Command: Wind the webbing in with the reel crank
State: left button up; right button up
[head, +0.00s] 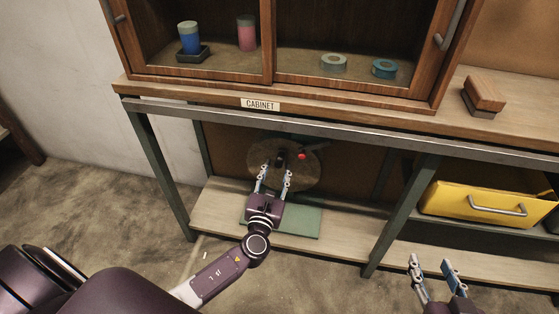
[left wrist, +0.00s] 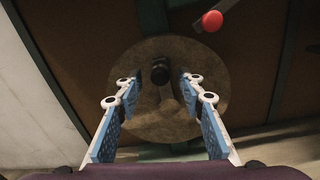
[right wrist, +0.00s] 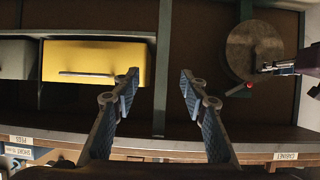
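The reel (head: 312,172) is a round brown disc under the cabinet top, with a dark hub (left wrist: 160,72) near its middle. A red crank knob (head: 302,156) shows at its upper right; in the left wrist view the knob (left wrist: 212,21) is beyond and right of the fingers. My left gripper (head: 274,174) is open in front of the disc, its fingertips either side of the hub's line, with nothing between them. Contact cannot be told. My right gripper (head: 430,264) is open and empty at lower right, away from the reel. I cannot make out the webbing.
A green mat (head: 305,222) lies on the low shelf below the reel. A yellow drawer (head: 478,203) is to the right, beyond a green table leg (head: 402,218). The table's metal edge (head: 330,136) runs above my left gripper. Floor in front is clear.

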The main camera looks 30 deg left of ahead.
aim_at(278, 167)
pick_arm(q)
jog(key=x, duration=0.3)
jog(key=shift+w+f+b, duration=0.1)
jog(key=shift+w+b, duration=0.2)
jog(key=shift+w, duration=0.1)
jog(key=shift+w+a, duration=0.2)
jog(key=shift+w, duration=0.3)
pick_arm(e)
jog(key=shift+w+a+r+t+y, duration=0.2)
jog(key=shift+w+r+t, duration=0.25)
jog(key=shift+r, duration=0.4)
jog(key=shift+w+a+r+t+y, duration=0.1)
jog(key=shift+w+a+r+t, duration=0.2)
jog(key=shift+r, duration=0.5)
jog(key=shift+w+a+r+t+y, duration=0.1)
jog(key=shift+w+r+t, duration=0.4)
jog(key=shift+r, duration=0.35)
jog(key=shift+s, duration=0.15)
pick_arm(q)
grip_shut()
